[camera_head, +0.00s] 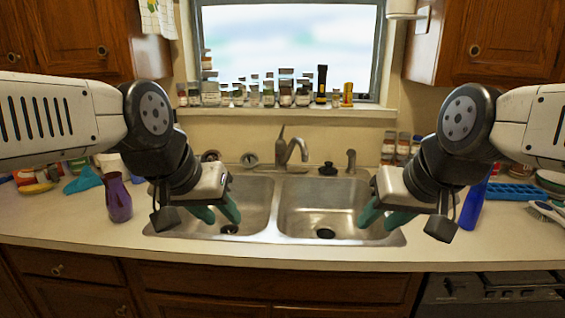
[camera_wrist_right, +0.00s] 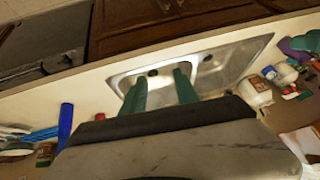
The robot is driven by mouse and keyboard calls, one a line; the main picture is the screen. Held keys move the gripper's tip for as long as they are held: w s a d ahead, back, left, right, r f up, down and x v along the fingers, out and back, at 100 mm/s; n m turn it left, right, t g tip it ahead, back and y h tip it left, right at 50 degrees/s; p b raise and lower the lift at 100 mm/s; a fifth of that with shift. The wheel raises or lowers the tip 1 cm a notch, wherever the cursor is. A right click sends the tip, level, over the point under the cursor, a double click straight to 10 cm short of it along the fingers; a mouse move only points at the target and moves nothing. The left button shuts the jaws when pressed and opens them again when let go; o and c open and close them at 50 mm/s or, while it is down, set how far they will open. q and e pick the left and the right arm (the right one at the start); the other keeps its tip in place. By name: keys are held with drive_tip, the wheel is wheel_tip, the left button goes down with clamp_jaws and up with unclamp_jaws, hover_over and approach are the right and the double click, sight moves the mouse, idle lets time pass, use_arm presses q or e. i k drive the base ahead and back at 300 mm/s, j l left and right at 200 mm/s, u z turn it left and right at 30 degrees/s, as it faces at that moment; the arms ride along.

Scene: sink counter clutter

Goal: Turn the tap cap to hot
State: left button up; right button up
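The metal tap (camera_head: 291,151) stands behind the double sink, near its middle. Its upright cap or lever is at the top left of the spout, and I cannot tell which way it is set. My left gripper (camera_head: 221,219) hangs over the left basin, left of and nearer than the tap, with its green fingers apart and nothing between them. My right gripper (camera_head: 376,225) hangs over the right basin's right side. Its green fingers are also apart and empty in the right wrist view (camera_wrist_right: 160,88). Neither gripper touches the tap.
The sink (camera_head: 325,197) has two empty basins. A purple vase (camera_head: 118,198) stands left of it, and a blue bottle (camera_head: 472,206) stands right. Several jars (camera_head: 285,93) line the windowsill behind the tap. The front counter strip is clear.

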sight(280, 145)
drive_tip(key=i+j+u, duration=0.1)
drive_tip(key=u, duration=0.35)
drive_tip(key=i+u, duration=0.6)
drive_tip(key=u, duration=0.3)
